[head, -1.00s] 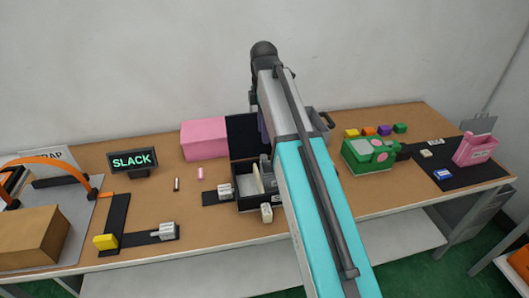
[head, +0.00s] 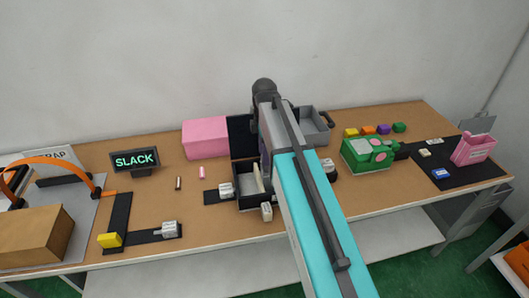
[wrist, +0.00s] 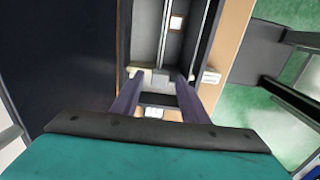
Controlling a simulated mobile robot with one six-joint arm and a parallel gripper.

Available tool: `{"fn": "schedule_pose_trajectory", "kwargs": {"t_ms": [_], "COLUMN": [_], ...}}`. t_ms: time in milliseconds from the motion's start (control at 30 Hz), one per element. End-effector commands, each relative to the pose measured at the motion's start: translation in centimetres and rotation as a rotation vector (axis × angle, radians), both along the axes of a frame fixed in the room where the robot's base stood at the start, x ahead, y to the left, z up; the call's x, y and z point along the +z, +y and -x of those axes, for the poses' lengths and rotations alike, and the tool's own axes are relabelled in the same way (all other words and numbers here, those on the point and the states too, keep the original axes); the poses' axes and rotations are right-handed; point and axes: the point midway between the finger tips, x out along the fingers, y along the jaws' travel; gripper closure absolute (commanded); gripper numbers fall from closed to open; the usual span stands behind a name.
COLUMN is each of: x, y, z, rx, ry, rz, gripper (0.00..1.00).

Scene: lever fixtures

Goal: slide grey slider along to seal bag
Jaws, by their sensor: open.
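My gripper (wrist: 160,80) is open in the wrist view, with its two dark fingers apart over the near end of a grey-lined open box (wrist: 147,40). I cannot tell whether the fingers touch it. In the head view my arm hides the gripper and part of the dark box (head: 250,198). Small pale grey blocks sit beside it: one at left on a dark strip (head: 226,190), one in front (head: 267,211), one right of my arm (head: 328,167). Another grey block (head: 168,229) sits on a dark track at front left. I cannot tell which is the slider, and no bag is clearly recognisable.
A pink box (head: 205,138) and a SLACK sign (head: 135,161) stand at the back. A grey bin (head: 314,123) is behind my arm. A green fixture (head: 368,155) and a pink holder (head: 473,150) are at right.

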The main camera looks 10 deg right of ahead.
Motion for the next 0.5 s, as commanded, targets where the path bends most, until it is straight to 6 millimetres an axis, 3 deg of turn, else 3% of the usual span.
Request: {"fn": "schedule_pose_trajectory", "kwargs": {"t_ms": [433, 500], "x": [-0.58, -0.57], "y": [-0.07, -0.08], "z": [-0.01, -0.01], "rx": [-0.001, -0.001], "ry": [-0.001, -0.001], "rz": [0.0, 0.0], "gripper": [0.59, 0.7]}}
